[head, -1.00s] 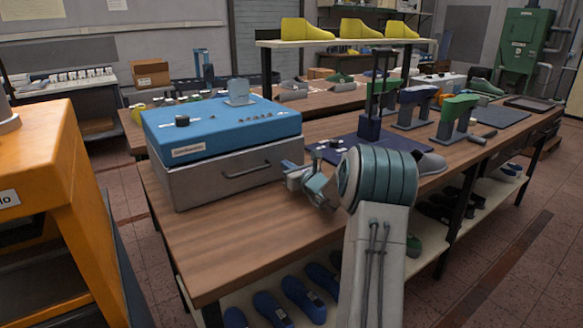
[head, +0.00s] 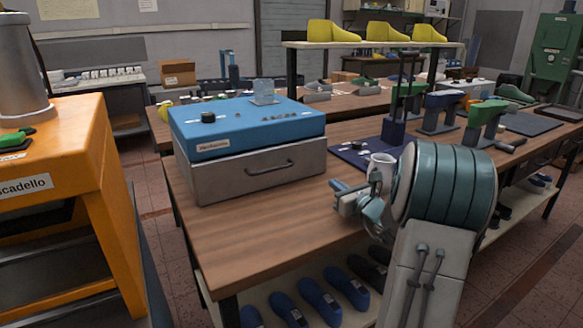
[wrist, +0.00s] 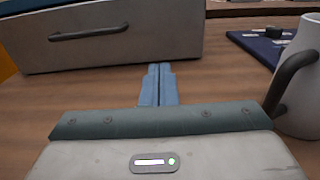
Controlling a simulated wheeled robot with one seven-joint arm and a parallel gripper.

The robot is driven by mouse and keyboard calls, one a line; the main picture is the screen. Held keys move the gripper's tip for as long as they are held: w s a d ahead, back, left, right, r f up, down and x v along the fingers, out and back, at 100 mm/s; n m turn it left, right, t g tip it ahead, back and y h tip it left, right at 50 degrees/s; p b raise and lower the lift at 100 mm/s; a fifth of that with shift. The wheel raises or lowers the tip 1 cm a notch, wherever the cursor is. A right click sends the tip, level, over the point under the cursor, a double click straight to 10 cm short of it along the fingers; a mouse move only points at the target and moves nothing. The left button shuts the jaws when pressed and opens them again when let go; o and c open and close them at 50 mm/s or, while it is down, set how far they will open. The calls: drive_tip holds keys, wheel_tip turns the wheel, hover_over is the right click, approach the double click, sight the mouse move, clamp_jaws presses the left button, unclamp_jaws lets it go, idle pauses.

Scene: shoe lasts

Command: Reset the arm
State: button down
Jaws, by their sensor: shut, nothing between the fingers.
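My gripper (head: 342,187) is over the wooden workbench (head: 225,225), in front of the grey drawer unit (head: 262,168) and to the right of its middle. In the wrist view its two blue fingers (wrist: 158,72) lie together, shut with nothing between them, pointing towards the drawer front. My bent arm fills the lower right of the head view and hides part of the bench.
A white mug (head: 382,161) with a dark handle stands close right of my gripper; it also shows in the wrist view (wrist: 296,88). A blue-topped box (head: 240,128) rests on the drawer unit. An orange cabinet (head: 70,150) stands left. The front left bench top is clear.

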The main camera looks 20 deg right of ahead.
drive_tip(key=a+n+y, duration=0.1)
drive_tip(key=a, duration=0.1)
drive_tip(key=a+r+n+g+y+p, duration=0.1)
drive_tip(key=a, duration=0.1)
drive_tip(key=a+r+n, duration=0.1)
drive_tip(key=a, duration=0.1)
drive_tip(key=shift+s+a+r+n+g+y+p, duration=0.2)
drive_tip(key=shift+a+n+g+y+p, duration=0.1)
drive_tip(key=shift+y+p, duration=0.1)
drive_tip(key=s+a+r+n+g+y+p, duration=0.25)
drive_tip(key=s+a+n+g, duration=0.35)
drive_tip(key=a, duration=0.4)
drive_tip(key=s+a+r+n+g+y+p, duration=0.1)
drive_tip(key=s+a+n+g+p, duration=0.3)
drive_tip(key=a+n, duration=0.55)
drive_tip(key=s+a+r+n+g+h+p, duration=0.1)
drive_tip(key=s+a+n+g+h+p, duration=0.1)
drive_tip(key=s+n, duration=0.3)
drive_tip(key=s+a+r+n+g+h+p, duration=0.1)
drive_tip(key=s+a+n+h+p, duration=0.15)
drive_tip(key=s, duration=0.45)
drive_tip(key=s+d+r+n+h+p, duration=0.3)
drive_tip(key=s+d+n+h, duration=0.1)
drive_tip(key=s+n, duration=0.3)
drive_tip(key=shift+n, duration=0.4)
drive_tip(key=shift+s, duration=0.1)
